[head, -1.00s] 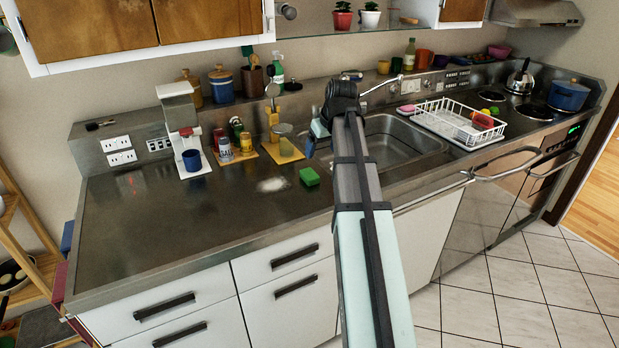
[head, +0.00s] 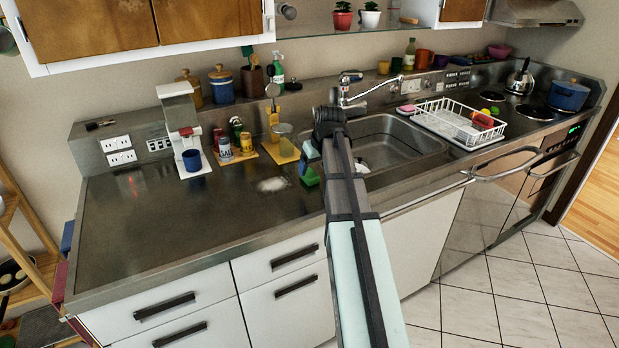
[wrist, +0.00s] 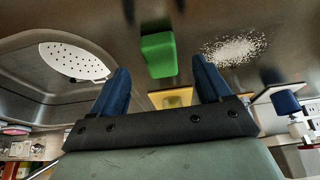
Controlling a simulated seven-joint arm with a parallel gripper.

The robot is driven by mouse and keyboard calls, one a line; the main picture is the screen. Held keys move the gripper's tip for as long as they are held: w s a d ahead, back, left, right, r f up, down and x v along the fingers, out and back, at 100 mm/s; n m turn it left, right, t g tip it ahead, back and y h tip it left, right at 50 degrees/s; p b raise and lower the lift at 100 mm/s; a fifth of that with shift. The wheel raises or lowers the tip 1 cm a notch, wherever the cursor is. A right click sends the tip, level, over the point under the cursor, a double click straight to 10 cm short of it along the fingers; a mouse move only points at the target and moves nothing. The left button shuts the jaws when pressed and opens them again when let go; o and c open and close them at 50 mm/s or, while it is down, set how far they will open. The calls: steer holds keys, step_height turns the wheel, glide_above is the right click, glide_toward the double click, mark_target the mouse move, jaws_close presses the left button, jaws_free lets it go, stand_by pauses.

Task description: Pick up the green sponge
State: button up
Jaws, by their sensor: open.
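The green sponge (head: 309,177) lies on the steel counter, left of the sink, partly hidden by my gripper in the head view. In the wrist view the whole sponge (wrist: 158,55) shows on the counter, ahead of my gripper (wrist: 160,82) and roughly centred between its two blue fingers. The fingers are apart with nothing between them. In the head view my gripper (head: 308,160) is beside the sponge, largely hidden by my own arm. I cannot tell its exact height above the counter.
A patch of white grains (head: 272,185) lies left of the sponge. Behind stand a jar on a yellow mat (head: 283,151), several condiment containers and a coffee machine (head: 180,120) with a blue cup (head: 193,160). The sink (head: 400,145) is to the right. The left counter is clear.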

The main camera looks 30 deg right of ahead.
mark_target(311, 174)
steer(key=shift+w+x, duration=0.1)
steer(key=shift+x, duration=1.15)
steer(key=shift+w+x, duration=0.15)
steer(key=shift+x, duration=1.1)
steer(key=shift+r, duration=0.1)
steer(key=shift+s, duration=0.1)
steer(key=shift+c, duration=0.3)
steer(key=c, duration=1.1)
steer(key=shift+o, duration=0.2)
step_height(311, 174, up, 10)
